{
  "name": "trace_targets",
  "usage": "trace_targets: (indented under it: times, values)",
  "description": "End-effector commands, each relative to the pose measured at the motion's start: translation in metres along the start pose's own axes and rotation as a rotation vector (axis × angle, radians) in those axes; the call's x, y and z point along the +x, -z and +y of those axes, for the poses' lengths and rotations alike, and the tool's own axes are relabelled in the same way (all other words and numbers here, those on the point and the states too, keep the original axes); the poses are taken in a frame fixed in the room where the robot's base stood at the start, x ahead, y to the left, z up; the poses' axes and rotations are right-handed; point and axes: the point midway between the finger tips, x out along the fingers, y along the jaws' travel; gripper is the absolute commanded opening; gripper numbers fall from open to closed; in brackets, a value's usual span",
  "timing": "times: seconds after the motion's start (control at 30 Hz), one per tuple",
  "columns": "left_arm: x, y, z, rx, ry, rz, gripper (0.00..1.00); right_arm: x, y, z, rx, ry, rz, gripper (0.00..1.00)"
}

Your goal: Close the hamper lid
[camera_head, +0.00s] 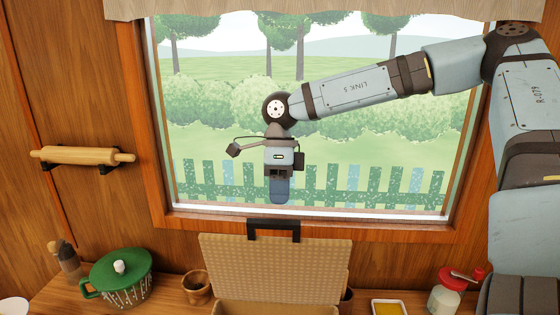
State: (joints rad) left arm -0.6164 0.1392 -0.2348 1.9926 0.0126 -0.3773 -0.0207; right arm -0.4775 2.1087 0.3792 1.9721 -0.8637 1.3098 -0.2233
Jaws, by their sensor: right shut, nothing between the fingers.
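The wicker hamper (262,309) stands on the wooden counter at the bottom centre, cut off by the lower edge of the view. Its tan woven lid (277,268) is open and stands raised, with a black handle (273,223) at its top edge. My right gripper (279,199) hangs pointing down above the handle, in front of the window. It is shut and empty, and appears apart from the lid. My left gripper is not in view.
A green-lidded pot (121,270), a pepper mill (65,259) and a small brown cup (196,287) stand left of the hamper. A yellow-filled dish (387,309) and a red-topped jar (446,294) stand right. A rolling pin (83,156) hangs on the wall.

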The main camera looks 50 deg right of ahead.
Motion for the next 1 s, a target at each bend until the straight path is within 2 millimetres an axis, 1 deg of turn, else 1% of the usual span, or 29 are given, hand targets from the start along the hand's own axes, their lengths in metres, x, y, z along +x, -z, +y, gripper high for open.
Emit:
trace_targets:
  times: [0.03, 0.1, 0.2, 0.3, 0.77, 1.0]
  values:
    - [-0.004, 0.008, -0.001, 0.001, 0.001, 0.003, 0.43, 0.001, 0.0, 0.01, -0.002, -0.002, 0.002, 0.0]
    - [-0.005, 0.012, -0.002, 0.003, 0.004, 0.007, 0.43, 0.006, 0.0, 0.019, -0.002, -0.001, 0.001, 0.0]
    - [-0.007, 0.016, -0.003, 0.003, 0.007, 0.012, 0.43, 0.011, 0.0, 0.028, -0.001, -0.001, 0.001, 0.0]
    - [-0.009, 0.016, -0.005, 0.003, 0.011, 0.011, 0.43, 0.015, 0.0, 0.034, 0.0, -0.001, -0.001, 0.0]
    - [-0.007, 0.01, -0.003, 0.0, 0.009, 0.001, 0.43, 0.017, 0.0, 0.035, 0.001, 0.002, -0.001, 0.0]
    - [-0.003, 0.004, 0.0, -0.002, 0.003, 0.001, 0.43, 0.02, 0.005, 0.034, 0.0, 0.03, -0.003, 0.0]
